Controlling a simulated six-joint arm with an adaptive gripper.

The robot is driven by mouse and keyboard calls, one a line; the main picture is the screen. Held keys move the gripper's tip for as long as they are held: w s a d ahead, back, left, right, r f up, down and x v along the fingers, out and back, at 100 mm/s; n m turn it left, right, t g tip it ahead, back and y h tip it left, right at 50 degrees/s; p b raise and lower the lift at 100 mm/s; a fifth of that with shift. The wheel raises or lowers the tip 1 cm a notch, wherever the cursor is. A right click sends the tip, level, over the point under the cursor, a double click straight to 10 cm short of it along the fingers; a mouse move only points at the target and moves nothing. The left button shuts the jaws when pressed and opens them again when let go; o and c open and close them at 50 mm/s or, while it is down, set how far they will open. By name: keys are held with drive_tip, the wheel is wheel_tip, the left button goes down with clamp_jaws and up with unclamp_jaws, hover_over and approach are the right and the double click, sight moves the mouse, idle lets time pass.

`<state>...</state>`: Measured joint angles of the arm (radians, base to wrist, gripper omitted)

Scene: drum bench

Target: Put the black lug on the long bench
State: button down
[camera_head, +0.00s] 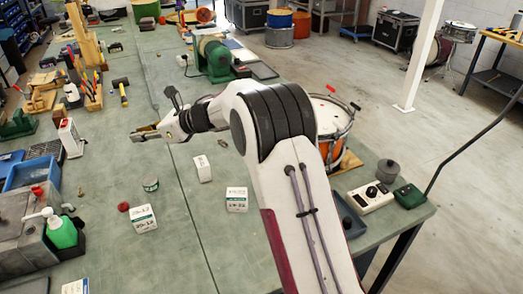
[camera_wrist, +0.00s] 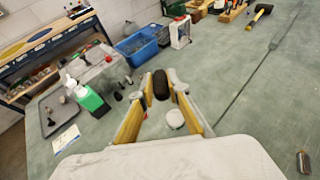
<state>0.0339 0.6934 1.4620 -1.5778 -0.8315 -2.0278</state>
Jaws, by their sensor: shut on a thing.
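My gripper (camera_head: 143,134) is stretched out over the left part of the green long bench (camera_head: 165,235). In the wrist view my gripper (camera_wrist: 161,84) has its two yellow fingers closed on a dark rounded piece, the black lug (camera_wrist: 161,87). The lug sits at the fingertips, with bench surface behind it. In the head view I cannot make out the lug at the fingertips. The gripper appears to be above the bench top; the exact height is hard to tell.
A small tin (camera_head: 150,185), a red cap (camera_head: 123,206) and white boxes (camera_head: 143,218) stand near the gripper. A green bottle (camera_head: 62,232) and a blue bin (camera_head: 33,174) are at left. An orange drum (camera_head: 333,125) stands right of my arm. Bare bench lies around the boxes.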

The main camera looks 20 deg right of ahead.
drive_tip(key=w+d+m+t+h, duration=0.2)
drive_tip(key=d+m+t+h, duration=0.3)
drive_tip(key=d, duration=2.6)
wheel_tip(320, 180, down, 11)
drive_tip(key=g, duration=0.1)
drive_tip(key=shift+s+a+m+h, duration=0.15)
drive_tip(key=shift+a+m+h, duration=0.15)
drive_tip(key=shift+a, duration=0.05)
drive_tip(key=shift+f, duration=0.15)
drive_tip(key=shift+f, duration=3.05)
drive_tip(key=shift+f, duration=1.9)
drive_tip(key=shift+f, duration=0.15)
